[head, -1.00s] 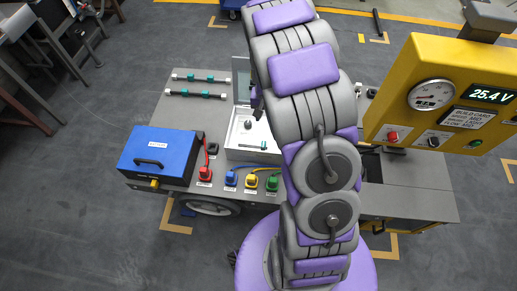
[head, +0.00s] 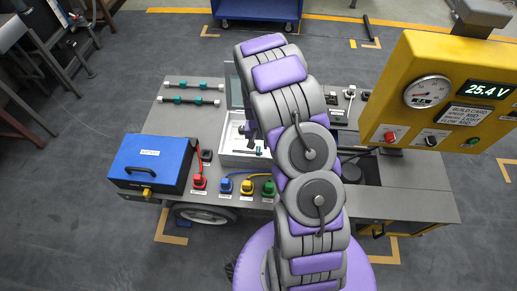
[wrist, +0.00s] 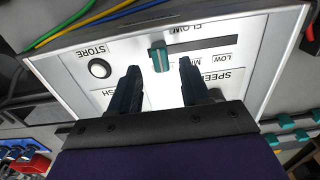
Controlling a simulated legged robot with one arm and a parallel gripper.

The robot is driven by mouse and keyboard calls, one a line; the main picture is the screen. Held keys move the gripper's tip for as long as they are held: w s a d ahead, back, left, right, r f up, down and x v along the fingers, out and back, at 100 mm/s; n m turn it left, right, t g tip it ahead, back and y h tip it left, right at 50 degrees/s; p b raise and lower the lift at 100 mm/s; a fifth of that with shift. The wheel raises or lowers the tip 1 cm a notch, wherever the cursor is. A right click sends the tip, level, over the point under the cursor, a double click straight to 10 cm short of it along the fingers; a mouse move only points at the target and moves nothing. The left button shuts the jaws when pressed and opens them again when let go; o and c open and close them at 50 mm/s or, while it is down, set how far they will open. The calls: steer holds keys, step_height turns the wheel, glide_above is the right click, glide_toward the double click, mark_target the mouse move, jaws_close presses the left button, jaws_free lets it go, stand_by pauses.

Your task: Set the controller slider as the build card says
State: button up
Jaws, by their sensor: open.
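The controller (head: 233,161) is a white-panelled box behind my arm in the head view. In the wrist view its panel (wrist: 115,45) shows upside down, with a teal slider knob (wrist: 160,60) in a dark slot (wrist: 210,46). Labels LOW and part of MID sit beside the slot; a finger hides some lettering. My gripper (wrist: 159,68) is open, its two dark fingertips on either side of the knob with gaps. I cannot tell the tips' height over the panel. The build card (head: 464,115) is on the yellow box; one line seems to read SPEED MID.
A blue battery box (head: 150,165) and red, blue, yellow and green plugs (head: 247,187) with cables stand beside the controller. A yellow panel (head: 395,105) with gauge and 25.4 V display stands at the right. Teal-marked rods (head: 190,100) lie behind.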

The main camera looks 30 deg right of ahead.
mark_target(258, 149)
steer(key=shift+a+f, duration=0.1)
steer(key=shift+f, duration=1.65)
steer(key=shift+c, duration=0.4)
jaws_close()
